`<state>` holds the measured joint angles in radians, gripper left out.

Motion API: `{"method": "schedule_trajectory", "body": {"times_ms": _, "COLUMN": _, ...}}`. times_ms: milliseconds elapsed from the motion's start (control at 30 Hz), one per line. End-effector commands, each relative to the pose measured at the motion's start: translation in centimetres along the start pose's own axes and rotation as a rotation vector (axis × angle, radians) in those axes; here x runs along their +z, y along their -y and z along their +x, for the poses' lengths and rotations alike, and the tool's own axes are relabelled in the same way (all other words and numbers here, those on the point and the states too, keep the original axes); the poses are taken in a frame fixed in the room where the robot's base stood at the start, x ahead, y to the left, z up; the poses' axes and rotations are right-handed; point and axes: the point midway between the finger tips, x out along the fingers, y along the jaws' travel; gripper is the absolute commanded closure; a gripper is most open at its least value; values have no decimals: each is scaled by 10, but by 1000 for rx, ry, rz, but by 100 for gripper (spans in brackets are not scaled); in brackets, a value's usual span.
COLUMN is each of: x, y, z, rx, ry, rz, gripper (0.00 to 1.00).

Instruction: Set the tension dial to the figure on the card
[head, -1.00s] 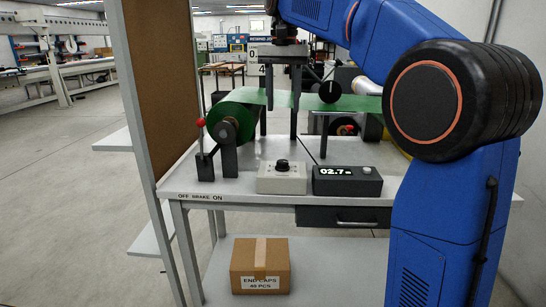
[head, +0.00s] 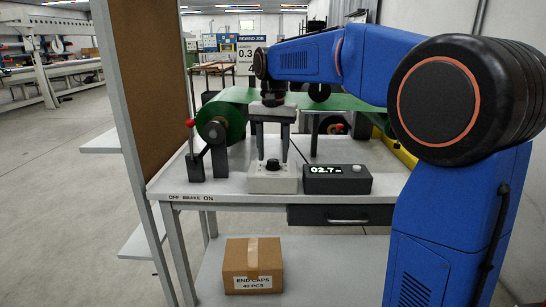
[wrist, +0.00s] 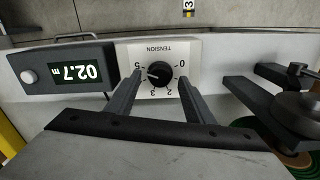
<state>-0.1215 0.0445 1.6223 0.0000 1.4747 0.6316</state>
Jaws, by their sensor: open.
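The tension dial is a black knob (head: 272,165) on a pale box (head: 272,182) at the table's front. In the wrist view the knob (wrist: 160,74) appears upside down, with its white pointer aimed left, near the 5 end of the scale. My gripper (head: 272,157) is open, pointing down over the box, with its fingers either side of the knob; I cannot tell whether they touch it.
A dark display box (head: 337,180) reading 02.7 stands just right of the dial box. A red-knobbed brake lever (head: 190,124) and green roll (head: 222,118) stand to the left. A brown board (head: 130,80) rises at the table's left. An end-caps carton (head: 252,265) sits below.

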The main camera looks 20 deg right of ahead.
Motion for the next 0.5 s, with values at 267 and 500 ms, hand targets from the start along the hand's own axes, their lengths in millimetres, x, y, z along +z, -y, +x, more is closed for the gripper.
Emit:
{"method": "schedule_trajectory", "body": {"times_ms": 267, "x": 0, "y": 0, "z": 15, "rx": 0, "ry": 0, "rz": 0, "gripper": 52}}
{"method": "schedule_trajectory", "body": {"times_ms": 500, "x": 0, "y": 0, "z": 15, "rx": 0, "ry": 0, "rz": 0, "gripper": 55}}
